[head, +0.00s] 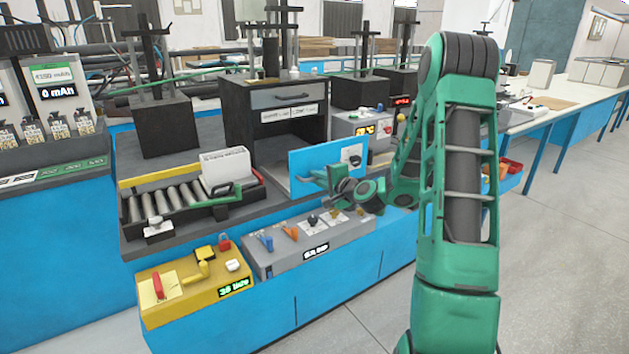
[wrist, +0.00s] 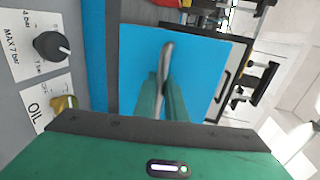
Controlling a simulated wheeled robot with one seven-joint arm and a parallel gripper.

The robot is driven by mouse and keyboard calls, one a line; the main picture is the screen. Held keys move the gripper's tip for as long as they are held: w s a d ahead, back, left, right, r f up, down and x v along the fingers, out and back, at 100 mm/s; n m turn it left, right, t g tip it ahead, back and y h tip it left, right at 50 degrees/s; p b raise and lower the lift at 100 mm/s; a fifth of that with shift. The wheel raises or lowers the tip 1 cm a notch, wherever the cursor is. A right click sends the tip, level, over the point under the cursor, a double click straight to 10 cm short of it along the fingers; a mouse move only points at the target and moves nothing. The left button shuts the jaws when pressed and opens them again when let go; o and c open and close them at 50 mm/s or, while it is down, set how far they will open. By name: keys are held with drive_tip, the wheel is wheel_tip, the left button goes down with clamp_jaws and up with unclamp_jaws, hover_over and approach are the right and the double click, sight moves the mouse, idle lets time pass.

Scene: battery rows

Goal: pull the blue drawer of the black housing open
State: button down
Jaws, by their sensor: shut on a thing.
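The black housing (head: 315,130) stands on the dark bench top, with a grey panel (head: 285,97) near its top. The blue drawer (head: 305,166) stands out from the front of the housing, and part of its pale inside shows behind the blue front. In the wrist view the blue front (wrist: 205,75) fills the middle, with an upright metal bar handle (wrist: 167,50) on it. My gripper (head: 328,178) is at the blue front. Its green fingers (wrist: 162,95) are shut on the handle, whose lower part they partly hide.
A roller tray (head: 185,201) with a white box (head: 226,170) is left of the drawer. A yellow control box (head: 195,287) and a grey control panel (head: 315,243) with knobs sit below, along the bench front. The floor at right is clear.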

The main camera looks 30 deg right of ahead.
drive_tip(key=shift+a+f, duration=0.1)
drive_tip(key=shift+a, duration=0.05)
drive_tip(key=c, duration=2.1)
unclamp_jaws()
drive_tip(key=shift+s, duration=0.1)
drive_tip(key=v, duration=1)
drive_tip(key=shift+s, duration=0.25)
